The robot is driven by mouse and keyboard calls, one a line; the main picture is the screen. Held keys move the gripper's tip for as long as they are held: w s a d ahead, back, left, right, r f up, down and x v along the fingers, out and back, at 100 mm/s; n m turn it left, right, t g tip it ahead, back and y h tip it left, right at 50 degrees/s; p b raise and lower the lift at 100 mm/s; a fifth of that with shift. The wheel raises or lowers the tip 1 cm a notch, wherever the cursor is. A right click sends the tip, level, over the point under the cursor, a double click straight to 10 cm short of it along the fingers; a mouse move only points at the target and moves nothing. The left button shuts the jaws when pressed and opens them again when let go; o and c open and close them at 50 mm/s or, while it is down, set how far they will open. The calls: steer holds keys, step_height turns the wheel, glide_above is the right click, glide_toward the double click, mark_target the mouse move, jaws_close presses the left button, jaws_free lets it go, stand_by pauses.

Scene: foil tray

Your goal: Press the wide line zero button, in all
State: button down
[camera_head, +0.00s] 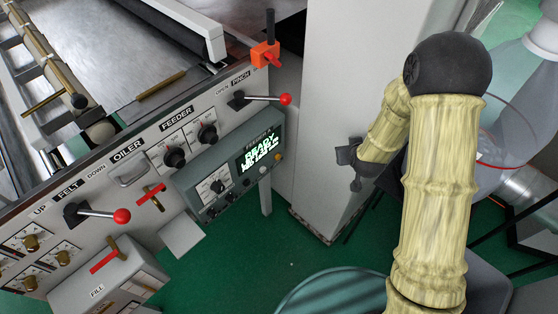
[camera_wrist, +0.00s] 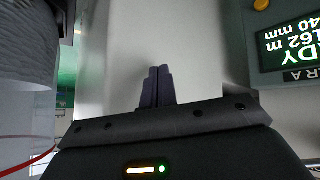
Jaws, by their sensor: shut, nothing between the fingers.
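The grey control box (camera_head: 228,172) hangs on the front of the machine panel. Its lit green display (camera_head: 261,153) reads READY at the top; the smaller lines are hard to read in the head view. Small buttons and a dial sit on its face, including an orange button (camera_head: 277,157). No label for a wide line zero button is readable. My gripper (camera_head: 346,155) is shut and empty, in front of the pale column, to the right of the box and apart from it. In the wrist view its fingertips (camera_wrist: 159,72) are together; the display (camera_wrist: 290,40) appears upside down at upper right.
The pale column (camera_head: 338,80) stands behind my gripper. Levers with red knobs (camera_head: 285,99) stick out from the panel above and left of the box. A clear vessel (camera_head: 500,140) stands at right. Green floor (camera_head: 245,260) lies open below.

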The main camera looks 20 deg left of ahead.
mark_target(278, 157)
steer(key=s+a+f+n+t+y+b, duration=0.1)
steer(key=a+f+n+t+b, duration=0.1)
steer(key=a+f, duration=0.4)
steer(key=s+a+f+n+t+y+b, duration=0.2)
steer(key=a+f, duration=0.4)
steer(key=f, duration=0.7)
steer(key=shift+a+f+n+t+y, duration=0.25)
steer(key=shift+a+n+t+y, duration=0.05)
steer(key=shift+a+n+t, duration=0.1)
steer(key=w+a+b, duration=0.2)
steer(key=w+a, duration=0.1)
steer(key=a, duration=0.5)
steer(key=shift+w+a+b, duration=0.15)
steer(key=shift+b, duration=0.2)
stand_by(0.7)
steer(key=shift+w+a, duration=0.1)
steer(key=shift+a, duration=0.15)
